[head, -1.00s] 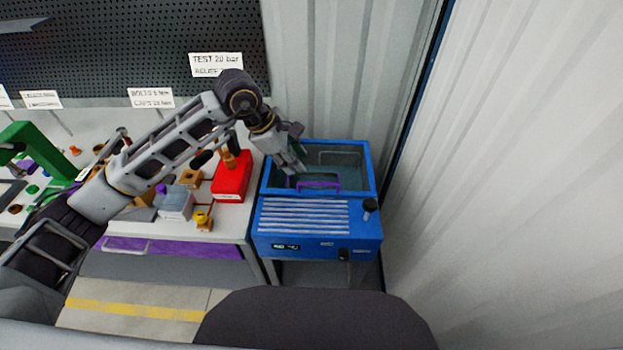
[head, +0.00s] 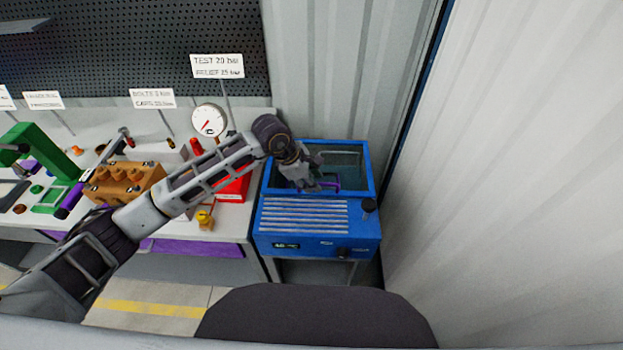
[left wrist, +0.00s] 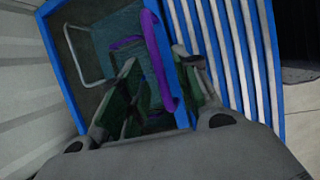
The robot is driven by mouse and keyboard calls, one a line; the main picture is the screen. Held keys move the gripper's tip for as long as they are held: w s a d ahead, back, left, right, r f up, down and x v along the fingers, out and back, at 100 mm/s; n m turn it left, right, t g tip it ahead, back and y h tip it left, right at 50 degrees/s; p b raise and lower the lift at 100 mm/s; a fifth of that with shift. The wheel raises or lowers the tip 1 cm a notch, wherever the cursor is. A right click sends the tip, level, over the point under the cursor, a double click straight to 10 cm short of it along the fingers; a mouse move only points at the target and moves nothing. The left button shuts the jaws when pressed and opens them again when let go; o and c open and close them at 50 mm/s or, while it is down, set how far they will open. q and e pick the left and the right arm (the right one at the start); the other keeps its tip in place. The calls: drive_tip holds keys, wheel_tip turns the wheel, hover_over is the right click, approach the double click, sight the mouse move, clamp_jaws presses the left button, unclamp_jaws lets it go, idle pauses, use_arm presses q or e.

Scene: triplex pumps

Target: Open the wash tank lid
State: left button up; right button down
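The blue wash tank (head: 317,245) stands right of the bench, with a slatted top at its front and a blue-rimmed bay (head: 372,170) behind. I cannot tell whether the teal surface in this bay is a clear lid or the inside. A purple handle (head: 331,186) shows near the bay's front edge; it also shows in the left wrist view (left wrist: 158,62). A grey bar handle (left wrist: 82,62) is at the bay's other side. My left gripper (head: 312,184) is over the bay, its fingers spread on either side of the purple handle. Contact is unclear. My right gripper is out of view.
The workbench at left holds a red box (head: 234,190), an orange-brown block (head: 126,182), a pressure gauge (head: 209,120) and a green fixture (head: 40,150). A black knob (head: 369,205) rises from the tank's right front. A corrugated wall (head: 520,180) stands close on the right.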

use_arm(q)
drive_tip(key=shift+f, duration=0.15)
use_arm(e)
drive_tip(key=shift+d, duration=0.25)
use_arm(q)
clamp_jaws()
drive_tip(key=shift+w+r, duration=0.1)
drive_tip(key=shift+r, duration=0.1)
